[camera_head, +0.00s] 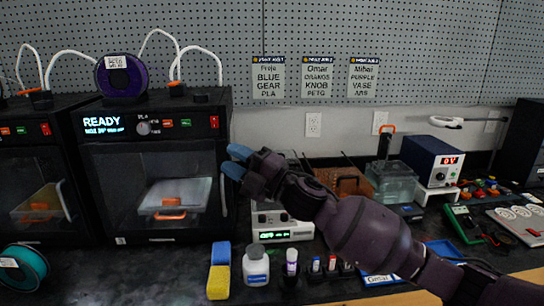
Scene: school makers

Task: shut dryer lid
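A pale grey box with a green-lit display (283,232) stands on the bench behind my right arm. It looks like the dryer. My arm hides much of its upper part, and I cannot make out how its lid stands. My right gripper (236,161) is raised in front of and above the box's left side, beside the printer's right edge. Its two blue fingertips lie close together and point left. Nothing shows between them, and I cannot tell whether they meet. My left gripper is out of view.
A black printer (105,195) with a READY display stands left of the gripper. A blue-and-yellow sponge (219,270), a white bottle (255,265) and small vials (291,268) stand in front. A clear tank (392,182) and a blue power supply (432,160) stand to the right.

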